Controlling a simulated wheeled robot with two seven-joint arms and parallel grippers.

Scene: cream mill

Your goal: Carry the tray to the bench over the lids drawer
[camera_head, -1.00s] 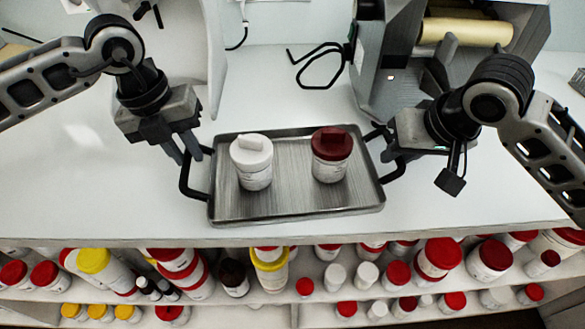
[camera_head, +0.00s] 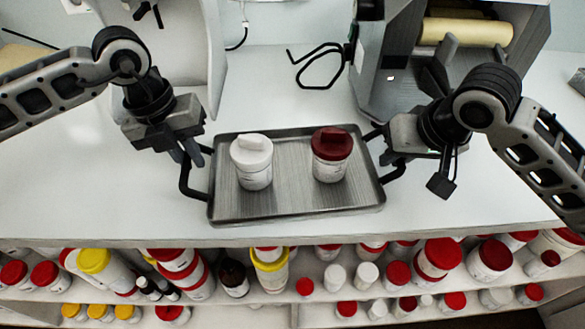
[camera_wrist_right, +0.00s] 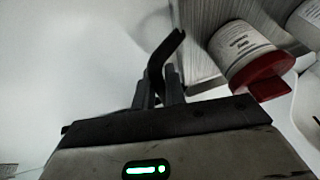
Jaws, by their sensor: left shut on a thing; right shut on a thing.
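The metal tray (camera_head: 293,206) lies near the front edge of the white bench, with a black handle on each short side. A white-lidded jar (camera_head: 253,163) stands upright on its left part and a dark-red-lidded jar (camera_head: 330,156) on its right part. My left gripper (camera_head: 194,158) is shut on the left handle. My right gripper (camera_head: 388,150) is shut on the right handle. In the right wrist view my right gripper (camera_wrist_right: 160,88) closes around the black handle, with the red-lidded jar (camera_wrist_right: 245,52) beside it. I cannot tell whether the tray touches the bench.
The bench (camera_head: 110,200) is clear to the left of the tray. A grey machine (camera_head: 400,70) with a cream roller stands behind on the right, a black wire stand (camera_head: 318,70) beside it. Shelves below the front edge hold many jars, such as a yellow-lidded one (camera_head: 93,261).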

